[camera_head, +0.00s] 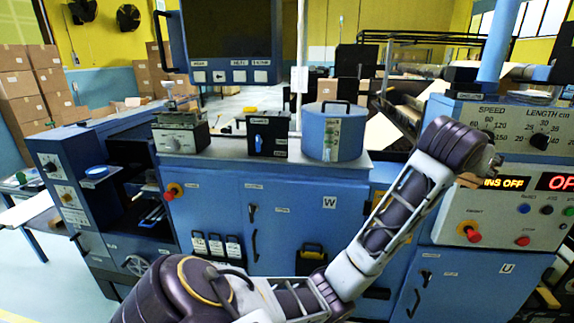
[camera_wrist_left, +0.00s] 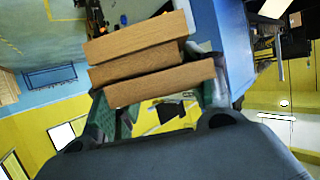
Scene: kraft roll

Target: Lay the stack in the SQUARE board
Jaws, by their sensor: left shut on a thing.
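The stack (camera_wrist_left: 137,38) shows in the left wrist view as several brown, flat-sided pieces lying one against another, slightly offset. My left gripper (camera_wrist_left: 158,95) is shut on it, with a green finger at either side. In the head view my left arm reaches up to the right, and its gripper (camera_head: 485,168) is mostly hidden behind the wrist, in front of the right-hand machine panel. A small brown patch shows there, too little to be sure it is the stack. I cannot make out the SQUARE board in either view. My right gripper is not in view.
A blue cabinet (camera_head: 290,215) marked W stands in the middle, with a blue drum (camera_head: 333,135) and small devices on top. A control panel (camera_head: 500,205) with red buttons stands close at the right. A blue machine (camera_head: 95,190) stands at the left, with cartons (camera_head: 20,85) behind.

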